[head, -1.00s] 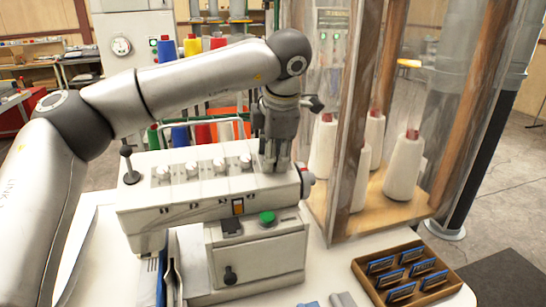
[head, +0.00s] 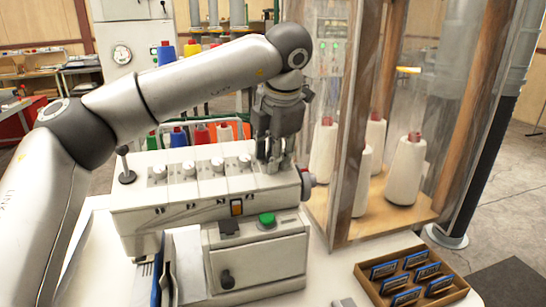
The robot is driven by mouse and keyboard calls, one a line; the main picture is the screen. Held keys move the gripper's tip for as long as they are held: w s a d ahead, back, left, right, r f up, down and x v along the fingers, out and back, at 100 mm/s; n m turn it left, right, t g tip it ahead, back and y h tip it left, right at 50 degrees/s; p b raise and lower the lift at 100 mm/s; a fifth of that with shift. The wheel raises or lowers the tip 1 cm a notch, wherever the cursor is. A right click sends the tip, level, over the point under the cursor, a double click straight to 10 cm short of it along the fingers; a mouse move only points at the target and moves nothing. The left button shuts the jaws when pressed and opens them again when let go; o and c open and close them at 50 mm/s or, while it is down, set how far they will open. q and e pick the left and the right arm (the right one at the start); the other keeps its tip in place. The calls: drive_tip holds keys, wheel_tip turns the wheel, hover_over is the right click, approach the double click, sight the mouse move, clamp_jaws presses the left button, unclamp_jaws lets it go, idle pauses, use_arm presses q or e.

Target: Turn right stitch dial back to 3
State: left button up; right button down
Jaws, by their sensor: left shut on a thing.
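The sewing machine (head: 205,205) stands on the white table. A row of small silver dials runs along the top of its head, including the one nearest my gripper (head: 244,160). My left gripper (head: 272,167) points down at the right end of this row. It is shut on what looks like the right stitch dial, which its fingers hide. The numbers around that dial cannot be read. My right gripper is not in view.
A green button (head: 267,220) is on the machine's front. A clear-walled cabinet with white thread cones (head: 405,170) stands close on the right. A wooden tray (head: 372,272) of blue-edged cards lies at the front right. Coloured spools stand behind the machine.

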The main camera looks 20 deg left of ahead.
use_arm(q)
drive_tip(key=shift+w+d+f+n+b, duration=0.1)
drive_tip(key=shift+f+n+b, duration=0.5)
drive_tip(key=shift+n, duration=0.4)
drive_tip(key=shift+c, duration=0.2)
drive_tip(key=shift+r+n, duration=0.1)
drive_tip(key=shift+n, duration=0.2)
drive_tip(key=shift+c, duration=0.2)
drive_tip(key=o, duration=0.9)
drive_tip(key=shift+d, duration=0.15)
drive_tip(key=o, duration=0.5)
drive_tip(key=shift+w, duration=0.2)
drive_tip(key=shift+c, duration=0.2)
drive_tip(key=shift+o, duration=1)
drive_tip(key=shift+w+a, duration=0.2)
drive_tip(key=shift+a, duration=0.05)
drive_tip(key=shift+r, duration=0.25)
